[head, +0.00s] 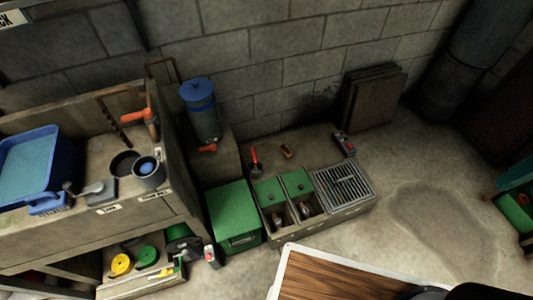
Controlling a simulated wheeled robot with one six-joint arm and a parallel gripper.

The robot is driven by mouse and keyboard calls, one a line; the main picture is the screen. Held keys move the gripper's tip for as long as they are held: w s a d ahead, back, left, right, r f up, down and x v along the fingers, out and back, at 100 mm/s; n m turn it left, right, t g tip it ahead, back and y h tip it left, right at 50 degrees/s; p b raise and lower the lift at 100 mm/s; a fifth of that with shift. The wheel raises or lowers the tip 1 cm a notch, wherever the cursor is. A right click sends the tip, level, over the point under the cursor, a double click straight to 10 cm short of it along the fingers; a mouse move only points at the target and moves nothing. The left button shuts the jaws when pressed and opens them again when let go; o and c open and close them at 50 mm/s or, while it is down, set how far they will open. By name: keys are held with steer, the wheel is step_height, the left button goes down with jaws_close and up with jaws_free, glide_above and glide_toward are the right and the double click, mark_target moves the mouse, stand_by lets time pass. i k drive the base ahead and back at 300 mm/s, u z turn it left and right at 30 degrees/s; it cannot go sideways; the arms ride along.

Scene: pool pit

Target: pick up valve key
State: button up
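I cannot tell for sure which thing is the valve key. A red-handled tool (255,163) stands behind the green lids on the same bench. My gripper is not clearly in view; only dark rounded parts, perhaps mine, show at the bottom right edge.
The low bench has two green lids (298,181) and open compartments. A green box (234,215) stands beside it. The left workbench holds a blue tray (30,160) and cups. A wooden-topped board (330,280) is in front. Concrete floor (440,215) is open at right.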

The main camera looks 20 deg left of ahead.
mark_target(255, 169)
steer(key=u, duration=0.5)
steer(key=i, duration=0.85)
steer(key=u, duration=0.75)
